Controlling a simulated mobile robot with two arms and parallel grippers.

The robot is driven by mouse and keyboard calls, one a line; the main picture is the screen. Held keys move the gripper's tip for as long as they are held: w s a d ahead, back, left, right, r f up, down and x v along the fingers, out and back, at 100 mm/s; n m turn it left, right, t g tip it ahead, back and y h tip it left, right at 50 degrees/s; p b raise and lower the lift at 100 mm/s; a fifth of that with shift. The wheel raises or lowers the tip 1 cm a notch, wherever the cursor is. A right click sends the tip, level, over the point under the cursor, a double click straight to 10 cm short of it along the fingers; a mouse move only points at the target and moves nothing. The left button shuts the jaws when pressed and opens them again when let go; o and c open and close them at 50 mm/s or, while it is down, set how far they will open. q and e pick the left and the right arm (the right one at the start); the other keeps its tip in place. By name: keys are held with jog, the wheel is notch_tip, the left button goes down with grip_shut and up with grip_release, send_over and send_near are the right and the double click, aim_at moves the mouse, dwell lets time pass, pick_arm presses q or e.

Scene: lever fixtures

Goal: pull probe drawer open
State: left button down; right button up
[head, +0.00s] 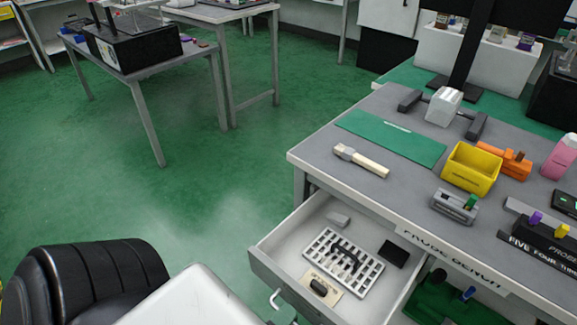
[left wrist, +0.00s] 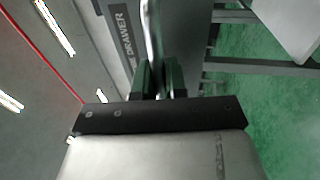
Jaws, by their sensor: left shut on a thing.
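The probe drawer (head: 262,262) stands pulled out from under the grey workbench, its inside in plain view. Its metal handle (head: 274,299) is on the front panel, and the handle also shows upright in the left wrist view (left wrist: 152,32). My left gripper (left wrist: 158,82) is shut on the handle, with dark fingers on both sides of the bar. In the head view only a small part of this gripper (head: 283,312) shows at the lower edge. The drawer's front label (left wrist: 124,32) is partly readable beside the fingers. My right gripper is not in view.
The bench top holds a yellow bin (head: 471,168), a green mat (head: 391,138) and a pale-handled tool (head: 361,160). Green floor left of the drawer is clear.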

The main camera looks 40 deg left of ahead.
pick_arm(q)
jog(key=c, duration=1.2)
grip_release()
jog(key=shift+s, duration=0.1)
jog(key=s, duration=0.3)
jog(key=s+f, duration=0.1)
jog(key=s, duration=0.3)
jog(key=s+f, duration=0.1)
jog(key=s, duration=0.2)
jog(key=shift+s, duration=0.25)
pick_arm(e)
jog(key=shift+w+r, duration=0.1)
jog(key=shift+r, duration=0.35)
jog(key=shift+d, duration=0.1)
